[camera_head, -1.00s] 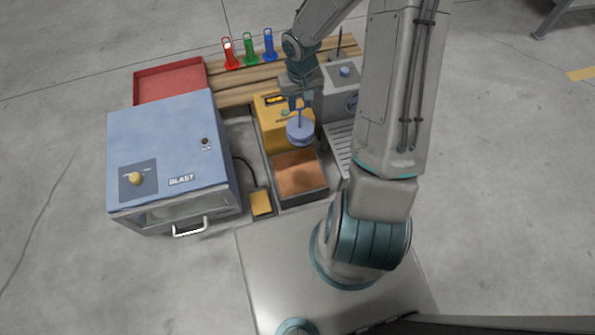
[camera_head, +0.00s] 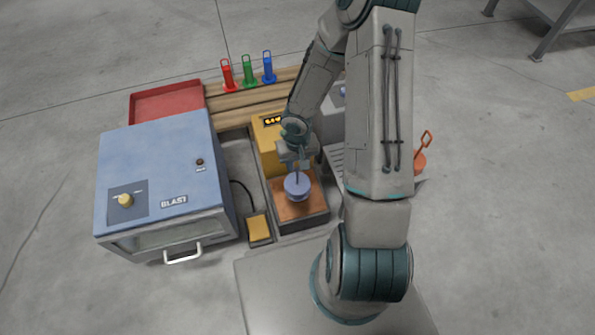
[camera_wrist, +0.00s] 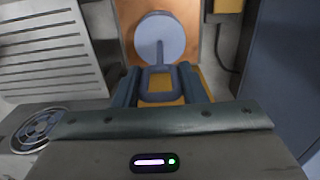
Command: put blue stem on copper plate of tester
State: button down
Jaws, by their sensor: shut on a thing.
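The blue stem (camera_head: 297,188) is a blue-grey disc with a thin upright rod and a loop handle. My gripper (camera_head: 299,166) is shut on its handle from above. In the wrist view my gripper (camera_wrist: 158,84) frames the loop, and the disc (camera_wrist: 172,38) lies beyond it. The copper plate (camera_head: 317,206) forms the top of the low front part of the yellow tester (camera_head: 268,142). The stem is over the copper plate, whose edges show around the disc in the wrist view (camera_wrist: 130,14). I cannot tell whether the disc touches the plate.
A blue blast cabinet (camera_head: 150,165) stands left, with a yellow pedal (camera_head: 258,228) beside the tester. A red tray (camera_head: 165,104) and red, green and blue holders (camera_head: 249,74) are at the back. A slatted grey unit (camera_head: 338,160) and an orange-handled item (camera_head: 421,158) are right.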

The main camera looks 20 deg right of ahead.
aim_at(297, 168)
jog(key=shift+f+b, duration=0.75)
jog(key=shift+f, duration=0.85)
jog(key=shift+f, duration=0.15)
jog(key=c, duration=0.9)
grip_release()
